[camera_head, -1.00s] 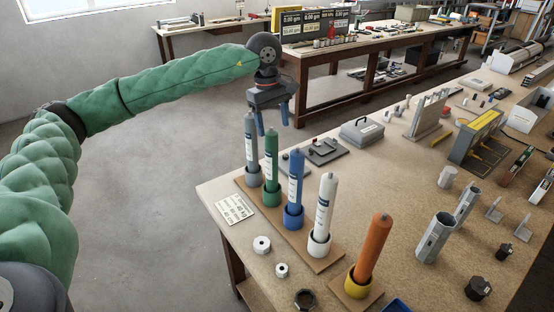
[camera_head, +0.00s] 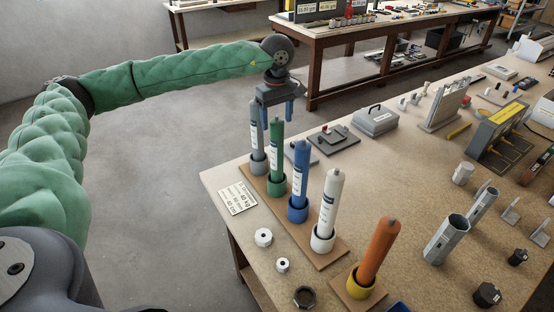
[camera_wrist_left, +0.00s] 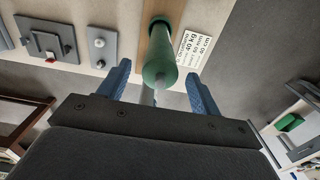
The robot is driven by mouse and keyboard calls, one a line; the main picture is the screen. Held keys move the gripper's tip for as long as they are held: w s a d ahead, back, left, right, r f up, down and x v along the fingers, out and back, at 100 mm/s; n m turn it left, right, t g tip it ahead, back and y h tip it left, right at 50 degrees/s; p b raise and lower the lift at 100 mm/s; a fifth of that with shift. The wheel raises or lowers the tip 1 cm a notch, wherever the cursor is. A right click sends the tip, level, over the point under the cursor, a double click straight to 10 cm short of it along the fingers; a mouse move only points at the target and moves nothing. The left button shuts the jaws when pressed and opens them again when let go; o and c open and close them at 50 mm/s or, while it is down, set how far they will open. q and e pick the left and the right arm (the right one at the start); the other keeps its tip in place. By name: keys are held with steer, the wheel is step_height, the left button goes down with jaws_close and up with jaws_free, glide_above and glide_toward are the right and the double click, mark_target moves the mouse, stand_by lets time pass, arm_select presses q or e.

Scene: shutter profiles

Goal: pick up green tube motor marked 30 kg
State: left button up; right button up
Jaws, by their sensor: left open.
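The green tube motor (camera_head: 276,158) stands upright in a green cup in the row of tubes near the table's left edge; its marking is too small to read. It also shows in the left wrist view (camera_wrist_left: 161,52), end-on between the fingers. My left gripper (camera_head: 278,118) is open, pointing down above and just behind the green tube's top. In the left wrist view the blue fingertips (camera_wrist_left: 158,72) lie on either side of the green tube, apart from it. My right gripper is not in view.
A grey tube (camera_head: 257,140) stands behind the green one; a blue tube (camera_head: 298,180), a white tube (camera_head: 329,205) and an orange tube (camera_head: 378,250) stand in front. A card reading 40 kg (camera_head: 238,199) lies left of the row. A grey box (camera_head: 376,122) stands behind.

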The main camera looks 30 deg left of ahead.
arm_select(q)
steer(key=shift+s+f, duration=0.2)
steer(key=shift+w+f, duration=0.1)
steer(key=shift+w, duration=0.15)
steer(key=c, duration=1.4)
steer(key=shift+r, duration=0.2)
